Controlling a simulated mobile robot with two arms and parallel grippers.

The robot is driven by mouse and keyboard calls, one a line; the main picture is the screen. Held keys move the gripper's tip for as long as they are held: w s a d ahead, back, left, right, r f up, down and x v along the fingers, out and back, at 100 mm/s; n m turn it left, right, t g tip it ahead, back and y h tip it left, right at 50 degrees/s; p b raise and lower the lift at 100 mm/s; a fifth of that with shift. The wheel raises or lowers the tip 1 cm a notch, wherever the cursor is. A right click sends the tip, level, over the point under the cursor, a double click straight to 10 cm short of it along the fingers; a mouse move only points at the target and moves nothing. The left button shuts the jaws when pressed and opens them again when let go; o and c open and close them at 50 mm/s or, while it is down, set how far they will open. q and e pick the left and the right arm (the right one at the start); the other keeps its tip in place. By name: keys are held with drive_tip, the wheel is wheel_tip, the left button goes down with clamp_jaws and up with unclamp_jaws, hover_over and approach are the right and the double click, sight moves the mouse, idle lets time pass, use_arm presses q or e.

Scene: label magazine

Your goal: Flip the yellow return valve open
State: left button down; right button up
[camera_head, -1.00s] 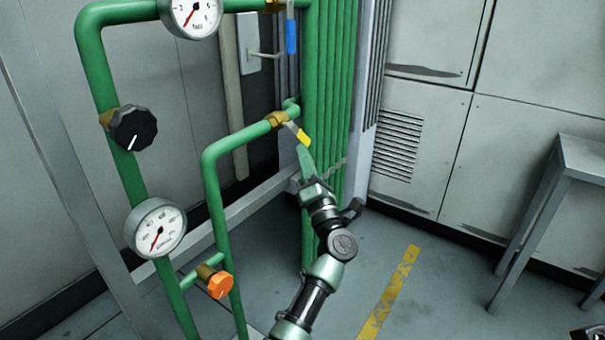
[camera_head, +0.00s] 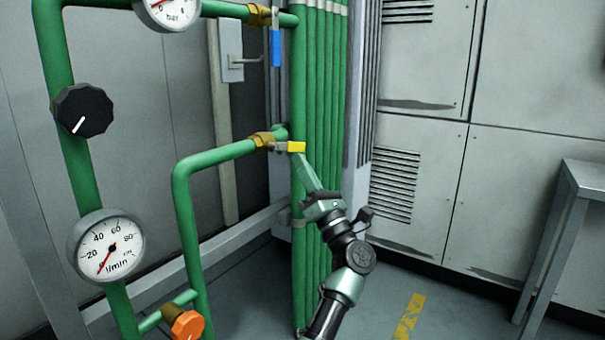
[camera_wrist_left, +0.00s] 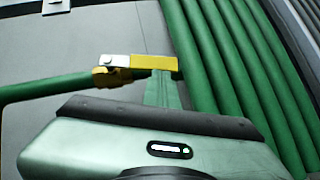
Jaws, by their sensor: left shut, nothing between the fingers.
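The yellow return valve handle (camera_head: 296,147) sits on a brass valve body (camera_head: 262,140) on the lower green pipe. The handle lies about level, in line with the pipe, its yellow grip at the right end. My left gripper (camera_head: 303,162) is shut and empty, its fingertips right under the yellow grip. In the left wrist view the handle (camera_wrist_left: 153,62) runs across above the shut fingers (camera_wrist_left: 162,92), whose tips meet its lower edge; contact looks likely but is not certain. My right gripper is not in view.
A blue-handled valve (camera_head: 276,48) hangs above. A black knob (camera_head: 83,111), a flow gauge (camera_head: 106,246) and an orange knob (camera_head: 187,325) are on the left pipes. Vertical green pipes (camera_head: 318,90) stand close behind the gripper. A grey table (camera_head: 580,200) stands at right.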

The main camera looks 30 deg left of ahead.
use_arm(q)
drive_tip(key=a+f+p+v, duration=0.1)
drive_tip(key=f+v, duration=0.1)
drive_tip(key=v, duration=1.1)
drive_tip(key=shift+w+a, duration=0.3)
drive_tip(key=shift+a, duration=0.15)
